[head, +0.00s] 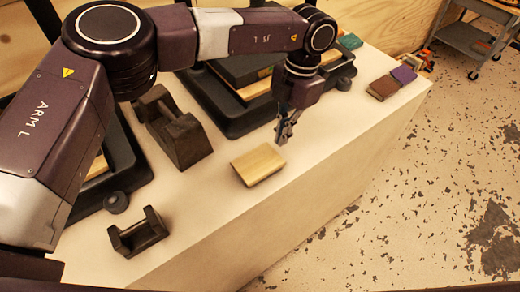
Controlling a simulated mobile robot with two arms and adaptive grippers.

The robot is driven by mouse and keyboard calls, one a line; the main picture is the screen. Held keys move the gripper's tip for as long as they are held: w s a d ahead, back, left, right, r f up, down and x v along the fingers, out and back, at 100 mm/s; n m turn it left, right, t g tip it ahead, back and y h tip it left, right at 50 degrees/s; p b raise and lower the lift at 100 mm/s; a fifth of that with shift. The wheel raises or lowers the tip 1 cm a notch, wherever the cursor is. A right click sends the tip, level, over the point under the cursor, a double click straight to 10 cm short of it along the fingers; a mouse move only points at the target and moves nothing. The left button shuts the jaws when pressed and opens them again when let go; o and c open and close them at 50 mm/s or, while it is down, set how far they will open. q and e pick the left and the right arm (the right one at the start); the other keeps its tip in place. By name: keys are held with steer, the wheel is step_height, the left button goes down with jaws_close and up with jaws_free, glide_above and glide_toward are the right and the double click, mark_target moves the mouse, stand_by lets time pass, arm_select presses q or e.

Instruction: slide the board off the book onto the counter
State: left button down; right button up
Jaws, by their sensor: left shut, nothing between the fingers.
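A pale yellow-tan wooden board (258,165) lies flat near the front edge of the white counter (203,222). I cannot tell from this view whether a book lies under it. My left gripper (283,140) points down just beyond the board's upper right corner, shut and empty. I cannot tell whether its fingertips touch the board. My right gripper is not in view.
Dark tape-dispenser-like holders stand left of the board, one large (178,130) and one small (138,233). Black trays (240,118) lie behind. Small brown (383,87) and purple (404,74) blocks sit at the far right end. The counter right of the board is clear.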

mark_target(259, 162)
arm_select(q)
steer(key=s+a+p, duration=0.1)
steer(key=s+a, duration=0.1)
steer(key=s+a+p, duration=0.1)
steer(key=s+a, duration=0.1)
steer(key=a, duration=0.1)
steer(key=shift+s+a+r+p, duration=0.15)
steer(key=shift+s+a+p, duration=0.05)
steer(key=shift+p, duration=0.2)
steer(key=shift+s+f, duration=0.1)
steer(key=shift+f, duration=0.9)
steer(key=shift+b, duration=0.3)
